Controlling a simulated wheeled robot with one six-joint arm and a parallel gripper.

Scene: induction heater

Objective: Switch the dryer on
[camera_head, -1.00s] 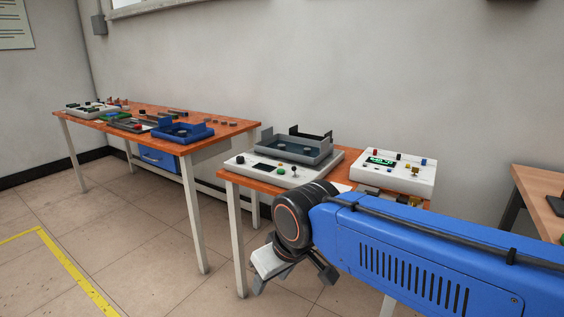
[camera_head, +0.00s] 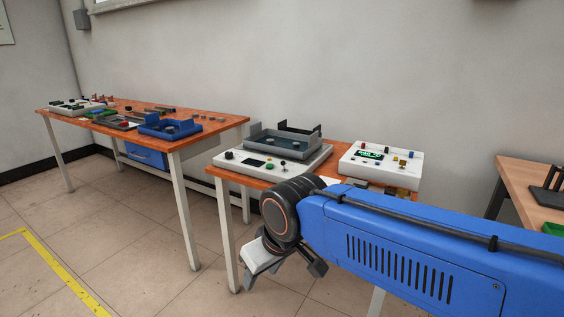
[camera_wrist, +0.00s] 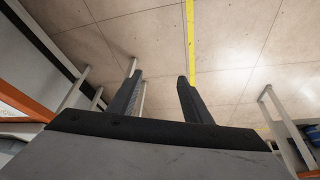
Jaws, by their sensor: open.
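Two white devices stand on the orange table in the middle of the head view; I cannot tell for sure which one is the dryer. The left device (camera_head: 229,167) has a dark display, several knobs and a small lever on its front, with a grey tray (camera_head: 268,148) on top. The right device (camera_head: 405,175) has a lit green display (camera_head: 369,154) and several coloured buttons. My gripper (camera_head: 287,270) hangs below and in front of the table edge, apart from both devices. In the wrist view my gripper (camera_wrist: 160,85) is open and empty, with floor beyond its fingers.
A longer orange table (camera_head: 213,122) at the left holds a blue tray (camera_head: 168,131), a white box (camera_head: 62,108) and small parts. A wooden table (camera_head: 521,180) stands at the right edge. The floor (camera_head: 110,220) at the left is clear.

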